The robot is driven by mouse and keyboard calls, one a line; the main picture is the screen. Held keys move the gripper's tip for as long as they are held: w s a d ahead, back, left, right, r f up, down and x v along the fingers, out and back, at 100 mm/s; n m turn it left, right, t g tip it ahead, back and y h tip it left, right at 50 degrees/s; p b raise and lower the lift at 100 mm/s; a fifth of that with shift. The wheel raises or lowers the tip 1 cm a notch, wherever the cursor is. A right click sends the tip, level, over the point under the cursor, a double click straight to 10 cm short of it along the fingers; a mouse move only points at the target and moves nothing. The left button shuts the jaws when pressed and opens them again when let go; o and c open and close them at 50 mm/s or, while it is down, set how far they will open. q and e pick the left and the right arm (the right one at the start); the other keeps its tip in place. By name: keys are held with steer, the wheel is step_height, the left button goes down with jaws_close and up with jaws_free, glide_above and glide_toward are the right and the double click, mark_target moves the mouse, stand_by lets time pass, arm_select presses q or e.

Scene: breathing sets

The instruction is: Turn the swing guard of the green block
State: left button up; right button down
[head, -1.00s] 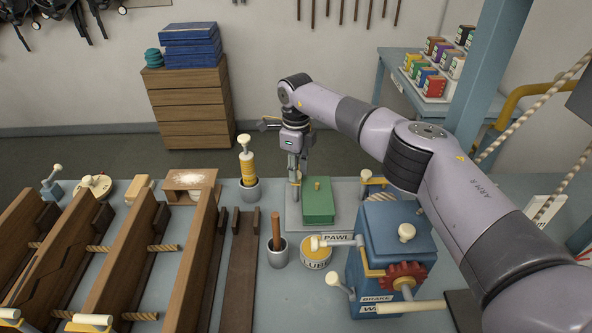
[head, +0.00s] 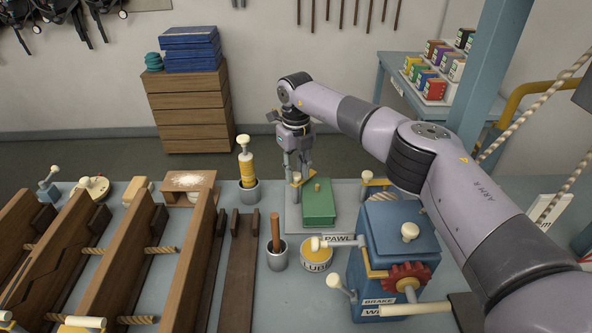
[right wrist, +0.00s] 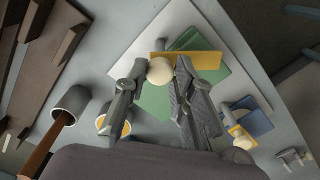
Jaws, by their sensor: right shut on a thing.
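The green block (head: 318,204) sits on a pale plate (head: 345,192) at the middle of the bench, with a small brass knob on its top. The swing guard shows in the right wrist view as a yellow bar (right wrist: 207,60) with a cream ball knob (right wrist: 160,72), crossing above the green block (right wrist: 155,103). My right gripper (head: 299,178) reaches down at the block's back left corner. Its fingers (right wrist: 160,78) are shut on the guard's knob, one on each side. In the head view the fingers largely hide the guard. My left gripper is not in view.
A blue winch box (head: 395,245) with a red gear stands close at the front right. A yellow tin (head: 316,256), a cup with a wooden handle (head: 276,258) and a cup with a yellow tool (head: 249,188) stand nearby. Wooden rails (head: 150,270) fill the left.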

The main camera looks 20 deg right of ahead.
mark_target(296, 174)
stand_by(0.4)
steer(key=c, duration=1.3)
jaws_free()
steer(key=shift+c, duration=0.2)
step_height(296, 174, up, 12)
